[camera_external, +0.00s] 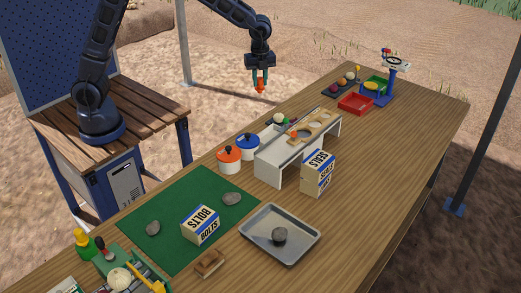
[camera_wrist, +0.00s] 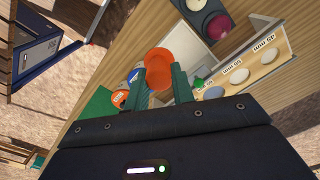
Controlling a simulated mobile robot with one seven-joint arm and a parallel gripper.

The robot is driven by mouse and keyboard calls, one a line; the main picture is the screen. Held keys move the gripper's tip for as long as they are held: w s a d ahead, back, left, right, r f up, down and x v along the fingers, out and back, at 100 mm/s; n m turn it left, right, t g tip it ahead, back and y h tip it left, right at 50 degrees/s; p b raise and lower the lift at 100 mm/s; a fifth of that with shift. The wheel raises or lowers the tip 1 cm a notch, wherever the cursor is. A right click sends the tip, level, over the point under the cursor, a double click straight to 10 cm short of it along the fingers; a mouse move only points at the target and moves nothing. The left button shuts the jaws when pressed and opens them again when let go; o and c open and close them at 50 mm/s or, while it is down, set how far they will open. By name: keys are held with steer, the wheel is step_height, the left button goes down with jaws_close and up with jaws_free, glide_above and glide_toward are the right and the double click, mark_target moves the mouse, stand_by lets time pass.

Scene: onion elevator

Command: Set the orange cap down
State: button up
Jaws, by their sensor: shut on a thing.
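My gripper (camera_external: 260,77) is shut on the orange cap (camera_external: 261,87) and holds it in the air, near the table's far-left edge. In the wrist view the orange cap (camera_wrist: 160,62) sits between the two green fingertips of my gripper (camera_wrist: 161,82). It looks like a short, round cup shape with its round face toward the camera. The cap is clear of the wooden table (camera_external: 400,140) and touches only the fingers.
A white stand (camera_external: 270,168) with a holed wooden board (camera_external: 316,127) stands mid-table. Orange (camera_external: 229,157) and blue (camera_external: 247,147) lidded pots are beside it. A red tray (camera_external: 354,103) and dark ball tray (camera_external: 340,91) lie farther back. The right side is largely bare.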

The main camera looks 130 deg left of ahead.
steer(key=w+a+r+n, duration=0.1)
steer(key=w+a, duration=0.4)
steer(key=a, duration=0.5)
steer(key=w+a+r, duration=0.1)
steer(key=w+a, duration=0.4)
steer(key=a, duration=0.5)
steer(key=a+f+n, duration=0.1)
steer(key=a+f, duration=0.1)
steer(key=a, duration=1.4)
step_height(320, 180, down, 20)
steer(key=shift+d+r, duration=0.1)
steer(key=shift+r, duration=0.15)
steer(key=shift+f, duration=0.15)
steer(key=o, duration=1)
steer(key=shift+c, duration=0.2)
step_height(320, 180, up, 12)
steer(key=shift+r, duration=0.2)
